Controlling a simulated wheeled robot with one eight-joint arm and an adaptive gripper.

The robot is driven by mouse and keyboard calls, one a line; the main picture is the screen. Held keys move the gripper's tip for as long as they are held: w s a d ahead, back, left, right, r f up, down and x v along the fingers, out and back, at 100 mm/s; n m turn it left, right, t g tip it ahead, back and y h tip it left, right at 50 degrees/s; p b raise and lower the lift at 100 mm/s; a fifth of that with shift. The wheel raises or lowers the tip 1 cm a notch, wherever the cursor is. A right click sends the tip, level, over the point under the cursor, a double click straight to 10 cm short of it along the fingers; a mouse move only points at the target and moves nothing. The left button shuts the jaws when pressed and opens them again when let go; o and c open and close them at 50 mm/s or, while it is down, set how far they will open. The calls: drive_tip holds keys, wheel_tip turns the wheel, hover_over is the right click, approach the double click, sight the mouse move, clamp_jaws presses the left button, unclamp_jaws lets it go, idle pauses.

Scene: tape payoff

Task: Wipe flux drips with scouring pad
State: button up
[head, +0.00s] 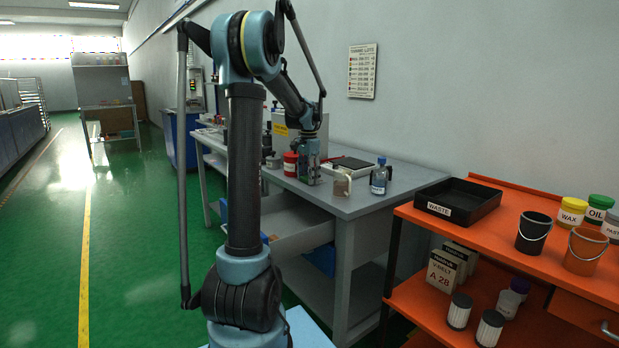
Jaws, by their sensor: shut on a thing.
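My gripper (309,172) points down at the grey bench top (372,205), between a red jar and a shallow tray. It is shut on what I take to be the scouring pad, but the pad is too small and too covered by the fingers to make out. I cannot tell whether it touches the bench. No flux drips can be made out on the bench at this distance; my gripper and the items around it hide part of the surface.
The red jar (290,164) stands just left of my gripper. An orange shelf unit (480,244) carries a black waste tray (487,203), buckets and jars. Green floor is clear at left.

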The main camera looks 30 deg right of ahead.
sight(323, 177)
drive_tip(key=shift+a, duration=0.95)
drive_tip(key=shift+w+f, duration=0.1)
drive_tip(key=shift+w, duration=0.6)
drive_tip(key=shift+w+d, duration=0.2)
drive_tip(key=shift+d, duration=2.35)
drive_tip(key=shift+w+d, duration=0.15)
drive_tip(key=shift+d, duration=2.35)
drive_tip(key=shift+c, duration=0.5)
drive_tip(key=shift+d, duration=0.1)
drive_tip(key=shift+w, duration=0.75)
drive_tip(key=shift+s+a, duration=0.2)
drive_tip(key=shift+a, duration=3.35)
drive_tip(key=shift+s+a, duration=0.2)
drive_tip(key=shift+a, duration=1.55)
drive_tip(key=shift+r, duration=2.95)
